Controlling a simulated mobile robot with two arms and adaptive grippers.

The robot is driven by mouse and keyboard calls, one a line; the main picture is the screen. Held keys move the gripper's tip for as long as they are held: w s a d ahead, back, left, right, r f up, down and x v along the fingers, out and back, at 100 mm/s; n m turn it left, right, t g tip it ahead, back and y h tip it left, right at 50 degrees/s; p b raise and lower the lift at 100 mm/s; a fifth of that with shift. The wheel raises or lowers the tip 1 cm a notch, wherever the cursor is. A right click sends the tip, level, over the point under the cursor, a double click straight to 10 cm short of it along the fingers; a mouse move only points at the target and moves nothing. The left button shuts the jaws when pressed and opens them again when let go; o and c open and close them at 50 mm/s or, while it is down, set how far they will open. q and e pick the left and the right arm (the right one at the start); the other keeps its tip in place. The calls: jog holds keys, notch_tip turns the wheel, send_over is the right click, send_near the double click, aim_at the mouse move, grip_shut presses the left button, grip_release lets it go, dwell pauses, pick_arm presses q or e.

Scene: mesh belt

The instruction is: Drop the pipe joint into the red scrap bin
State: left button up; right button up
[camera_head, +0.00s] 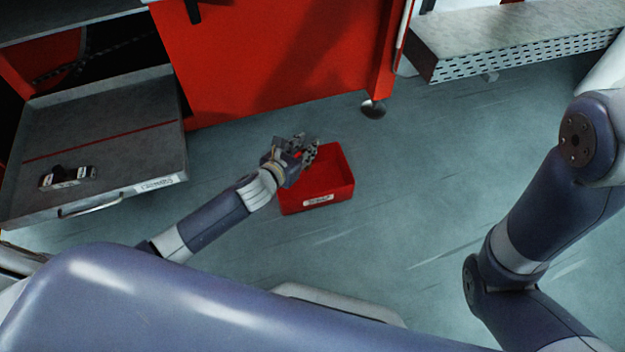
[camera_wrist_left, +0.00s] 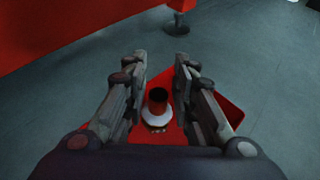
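The red scrap bin (camera_head: 340,188) stands on the floor, a white label on its front wall. My left gripper (camera_head: 307,143) is over its back left part. In the left wrist view the gripper (camera_wrist_left: 161,58) is open, its fingers apart, with the bin (camera_wrist_left: 228,108) below and beyond. A pipe joint (camera_wrist_left: 156,112), with a dark red-rimmed top and a pale flange, shows between the fingers with a gap on both sides. I cannot tell whether it rests on the bin floor or is above it. My right gripper is out of view.
A grey drawer tray (camera_head: 110,125) stands pulled out at the left with a small dark and pale part (camera_head: 67,177) in it. A red cabinet (camera_head: 270,60) on a caster (camera_head: 373,108) is behind the bin. The floor right of the bin is clear.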

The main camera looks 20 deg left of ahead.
pick_arm(q)
jog(key=shift+o, duration=0.4)
jog(key=shift+f, duration=0.1)
jog(key=shift+s, duration=0.15)
jog(key=shift+s+a, duration=0.15)
jog(key=shift+s, duration=0.15)
jog(key=v, duration=1.1)
jog(key=shift+r, duration=0.25)
